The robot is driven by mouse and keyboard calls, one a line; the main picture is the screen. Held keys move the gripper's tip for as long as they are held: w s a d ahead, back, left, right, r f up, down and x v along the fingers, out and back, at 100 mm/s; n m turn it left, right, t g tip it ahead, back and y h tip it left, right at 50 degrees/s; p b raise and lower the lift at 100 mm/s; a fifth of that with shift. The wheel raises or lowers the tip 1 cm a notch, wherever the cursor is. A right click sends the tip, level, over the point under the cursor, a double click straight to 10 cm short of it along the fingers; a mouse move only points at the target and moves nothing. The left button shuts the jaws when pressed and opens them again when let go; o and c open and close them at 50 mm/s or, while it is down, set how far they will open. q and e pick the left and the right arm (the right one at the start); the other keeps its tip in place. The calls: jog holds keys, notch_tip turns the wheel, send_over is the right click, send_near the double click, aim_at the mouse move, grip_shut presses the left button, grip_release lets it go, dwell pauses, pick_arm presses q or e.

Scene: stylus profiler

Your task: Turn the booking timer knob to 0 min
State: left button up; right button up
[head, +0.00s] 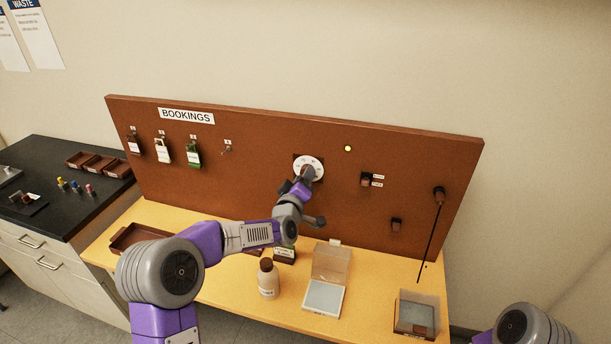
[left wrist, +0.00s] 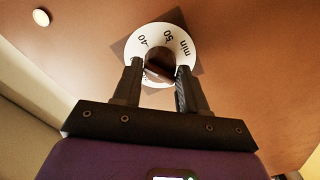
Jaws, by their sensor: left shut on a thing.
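The booking timer is a white dial (head: 311,160) on the brown board, right of its middle. In the left wrist view the dial (left wrist: 151,39) shows the marks 40, 50 and "min". Its dark knob (left wrist: 160,64) sits at the dial's centre. My left gripper (head: 308,174) reaches up to the dial from below and left. In the left wrist view its two fingers (left wrist: 158,75) stand on either side of the knob and are shut on it. The knob's pointer and the rest of the scale are hidden or too small to read. My right gripper is out of view.
A bottle (head: 268,280) and a clear-lidded box (head: 325,297) stand on the table below my left arm.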

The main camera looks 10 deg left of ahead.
pick_arm(q)
jog(key=m, duration=3.3)
jog(key=shift+a, duration=0.1)
jog(key=o, duration=1.2)
jog(key=shift+c, duration=0.2)
